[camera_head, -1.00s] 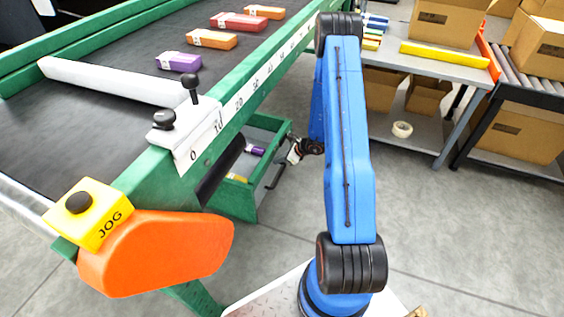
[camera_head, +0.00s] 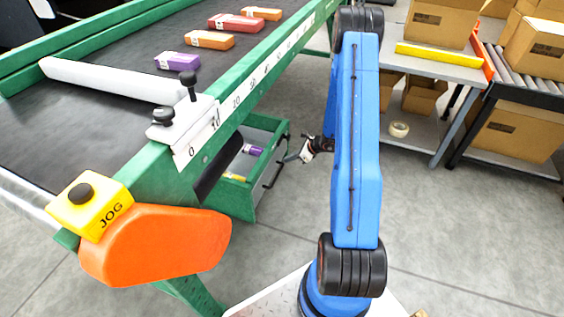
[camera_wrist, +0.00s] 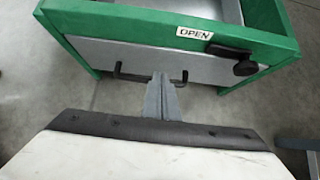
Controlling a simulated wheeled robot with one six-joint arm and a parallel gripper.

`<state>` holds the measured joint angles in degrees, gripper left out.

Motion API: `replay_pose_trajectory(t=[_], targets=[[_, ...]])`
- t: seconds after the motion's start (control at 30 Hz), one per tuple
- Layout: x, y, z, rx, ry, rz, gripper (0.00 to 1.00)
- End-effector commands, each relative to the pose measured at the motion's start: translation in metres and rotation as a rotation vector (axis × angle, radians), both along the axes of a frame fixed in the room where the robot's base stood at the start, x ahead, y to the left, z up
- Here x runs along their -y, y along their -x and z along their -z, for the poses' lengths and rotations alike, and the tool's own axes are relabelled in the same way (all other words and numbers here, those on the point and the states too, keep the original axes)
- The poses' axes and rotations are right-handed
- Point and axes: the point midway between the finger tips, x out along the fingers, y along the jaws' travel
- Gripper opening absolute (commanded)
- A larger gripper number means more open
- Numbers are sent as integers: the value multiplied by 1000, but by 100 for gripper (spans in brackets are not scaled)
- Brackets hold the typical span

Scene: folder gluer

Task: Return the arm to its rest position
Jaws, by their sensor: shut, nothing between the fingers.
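My blue arm stands upright on the right side of the head view. My gripper (camera_head: 298,155) is in the gap right of the green drawer's handle, partly hidden behind my arm's wrist. In the wrist view my gripper (camera_wrist: 162,98) is shut and empty, its fingers together in front of the drawer handle (camera_wrist: 130,77). I cannot tell from the wrist view how far it is from the handle. The green drawer (camera_head: 238,198) stands out from under the conveyor with purple and yellow boxes inside. In the wrist view its front (camera_wrist: 130,50) carries an "OPEN" label and a black knob.
The green-framed conveyor (camera_head: 130,110) fills the left, with several boxes, a white guide bar (camera_head: 110,80) and an orange cover (camera_head: 155,248) with a yellow JOG button. A grey table (camera_head: 440,68) and a roller conveyor (camera_head: 520,85) stand at the right. Grey floor is open between.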

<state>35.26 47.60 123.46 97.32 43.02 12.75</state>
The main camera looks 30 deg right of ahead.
Motion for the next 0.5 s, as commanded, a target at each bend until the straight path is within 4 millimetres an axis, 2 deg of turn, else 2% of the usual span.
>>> replay_pose_trajectory(t=[0.2,0.5], targets=[[16,20,-26,0,1,1,0],[23,30,-38,0,-1,-1,0]])
